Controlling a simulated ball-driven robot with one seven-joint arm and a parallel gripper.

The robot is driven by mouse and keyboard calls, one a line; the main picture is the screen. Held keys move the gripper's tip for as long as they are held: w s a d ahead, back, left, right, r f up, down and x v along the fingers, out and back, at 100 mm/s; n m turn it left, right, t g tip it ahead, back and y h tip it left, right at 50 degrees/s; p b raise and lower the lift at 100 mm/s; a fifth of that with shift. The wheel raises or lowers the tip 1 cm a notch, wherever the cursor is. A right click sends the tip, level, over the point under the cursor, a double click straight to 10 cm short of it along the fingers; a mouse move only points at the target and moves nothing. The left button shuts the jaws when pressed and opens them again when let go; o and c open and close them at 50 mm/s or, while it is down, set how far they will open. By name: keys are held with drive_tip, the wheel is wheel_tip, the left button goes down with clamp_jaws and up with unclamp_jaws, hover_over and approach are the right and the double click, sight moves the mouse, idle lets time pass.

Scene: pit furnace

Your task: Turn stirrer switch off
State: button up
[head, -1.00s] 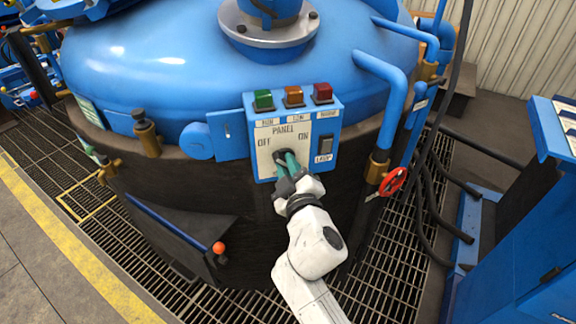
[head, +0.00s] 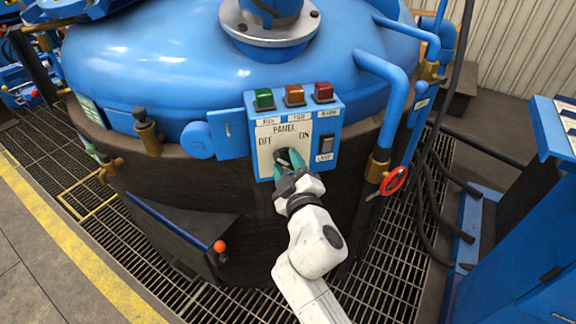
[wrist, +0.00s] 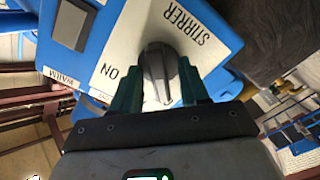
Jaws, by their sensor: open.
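The stirrer switch is a grey rotary knob (wrist: 158,70) on the white face plate (head: 266,157) of a blue control box on the vessel. The plate reads OFF at left and ON at right in the head view. In the wrist view STIRRER and ON show, and the OFF mark does not. My gripper (head: 288,170) is at the plate. Its green fingers (wrist: 158,88) are open, one on each side of the knob, with visible gaps. I cannot tell exactly which mark the knob points to.
Green (head: 264,99), amber (head: 294,95) and red (head: 323,92) lamps top the box. A blue pipe (head: 394,100) and a red valve wheel (head: 394,180) stand close right. An orange-knobbed lever (head: 219,246) is lower left.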

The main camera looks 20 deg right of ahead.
drive_tip(key=s+a+b, duration=0.1)
drive_tip(key=s, duration=0.9)
drive_tip(key=shift+s+a, duration=0.25)
drive_tip(key=shift+s, duration=0.1)
